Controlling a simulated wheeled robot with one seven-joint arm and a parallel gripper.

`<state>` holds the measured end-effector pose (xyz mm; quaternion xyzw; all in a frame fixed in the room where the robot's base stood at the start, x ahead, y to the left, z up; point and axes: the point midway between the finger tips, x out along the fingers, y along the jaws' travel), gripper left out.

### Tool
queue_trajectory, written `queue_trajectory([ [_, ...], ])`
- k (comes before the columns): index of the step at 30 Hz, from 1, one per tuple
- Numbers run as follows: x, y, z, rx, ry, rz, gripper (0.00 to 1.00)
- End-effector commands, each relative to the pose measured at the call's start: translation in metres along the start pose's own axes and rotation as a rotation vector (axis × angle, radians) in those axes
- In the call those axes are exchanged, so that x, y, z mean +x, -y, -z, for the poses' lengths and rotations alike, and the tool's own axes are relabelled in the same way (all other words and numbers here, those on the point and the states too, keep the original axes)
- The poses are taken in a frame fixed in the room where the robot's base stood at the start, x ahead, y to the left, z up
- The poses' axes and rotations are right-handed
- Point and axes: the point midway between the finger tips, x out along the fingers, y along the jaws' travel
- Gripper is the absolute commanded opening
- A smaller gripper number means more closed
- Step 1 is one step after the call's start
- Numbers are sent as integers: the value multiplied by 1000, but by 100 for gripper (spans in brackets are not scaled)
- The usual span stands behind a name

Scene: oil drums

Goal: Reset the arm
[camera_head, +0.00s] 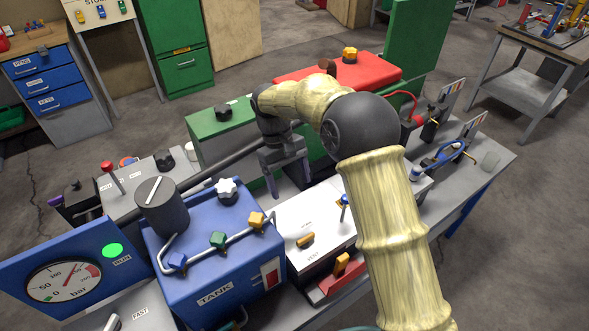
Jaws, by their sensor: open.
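My arm reaches up from the lower right and bends over the workbench (495,165). My gripper (289,188) points down near the middle of the view, with its two fingers apart and nothing seen between them. It hangs above the gap between the blue tank unit (205,265) and the green unit (212,150), just behind the white box (320,222). I cannot tell exactly how high the fingertips are above the bench. My arm hides part of the bench's right side.
A gauge panel (65,270) with a green lamp stands at the front left. A dark pipe (235,155) slants beside my gripper. A red box (375,75) and a green upright panel (415,45) stand behind my arm. Open floor (500,250) lies right of the bench.

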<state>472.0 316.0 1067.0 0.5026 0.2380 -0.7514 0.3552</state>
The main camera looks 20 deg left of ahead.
Motion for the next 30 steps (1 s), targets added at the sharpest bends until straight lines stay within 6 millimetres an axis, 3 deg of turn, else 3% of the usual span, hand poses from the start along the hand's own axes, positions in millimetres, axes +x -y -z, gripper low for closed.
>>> queue_trajectory([
  [8, 0, -6, -5, 15, -9, 3, 76],
  [13, 2, -32, -30, 86, -67, 16, 76],
  [21, 21, -84, -107, 298, -225, 53, 76],
  [30, 56, -114, -207, 579, -404, 76, 76],
])
